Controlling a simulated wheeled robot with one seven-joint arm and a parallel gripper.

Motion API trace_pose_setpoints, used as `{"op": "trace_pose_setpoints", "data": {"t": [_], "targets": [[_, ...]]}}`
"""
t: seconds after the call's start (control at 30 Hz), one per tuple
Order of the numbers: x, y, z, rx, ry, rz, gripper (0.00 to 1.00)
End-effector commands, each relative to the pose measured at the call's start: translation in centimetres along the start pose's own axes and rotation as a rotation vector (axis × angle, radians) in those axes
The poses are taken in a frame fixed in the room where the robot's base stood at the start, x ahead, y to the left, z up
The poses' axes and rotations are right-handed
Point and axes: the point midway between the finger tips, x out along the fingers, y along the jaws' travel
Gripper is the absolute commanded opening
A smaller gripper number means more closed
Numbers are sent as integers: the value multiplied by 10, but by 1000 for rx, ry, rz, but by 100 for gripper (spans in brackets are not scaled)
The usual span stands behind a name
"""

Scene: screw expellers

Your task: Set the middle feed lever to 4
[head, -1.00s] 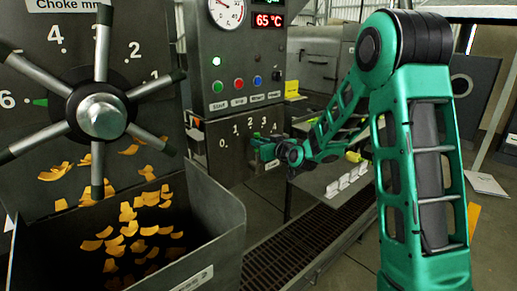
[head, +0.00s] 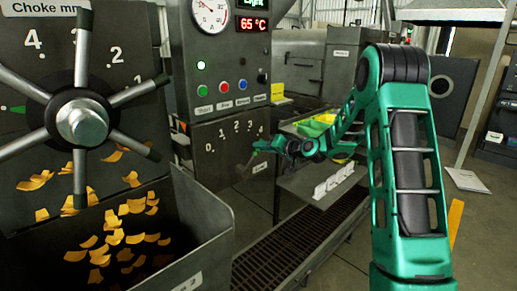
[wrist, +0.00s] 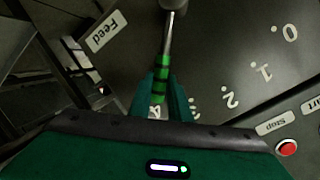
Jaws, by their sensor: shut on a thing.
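The feed lever (wrist: 169,40) is a metal rod with a green banded grip, on a dark panel with a "Feed" label (wrist: 103,32). My gripper (wrist: 160,92) is shut on the green grip, one finger on each side. The lever points toward the 4 (wrist: 155,112), which is partly hidden by the gripper; the 3 beside it is partly covered too. In the head view the scale panel (head: 222,165) carries 0 to 4, and my gripper (head: 258,148) is at its right end, just below the 4. The lever itself is hard to make out there.
A choke handwheel (head: 83,122) with long spokes stands at the left, above a metal bin (head: 207,225) with orange flakes. Buttons (head: 225,87) sit above the scale. A low shelf (head: 300,185) with white cards and a floor grating (head: 300,235) lie below my arm.

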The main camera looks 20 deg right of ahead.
Motion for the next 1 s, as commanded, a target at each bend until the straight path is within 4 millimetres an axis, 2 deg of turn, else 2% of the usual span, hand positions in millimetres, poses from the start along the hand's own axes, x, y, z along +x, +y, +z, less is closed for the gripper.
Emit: {"op": "trace_pose_setpoints", "data": {"t": [0.03, 0.6, 0.63, 0.7, 1.0], "targets": [[-1, 7, 2, 14, -6, 8, 0], [0, 11, 2, 41, -12, 4, 0], [0, 11, 2, 41, -12, 4, 24], [0, 10, 2, 41, -12, 3, 36], [-1, 7, 1, 38, -9, -3, 36]]}}
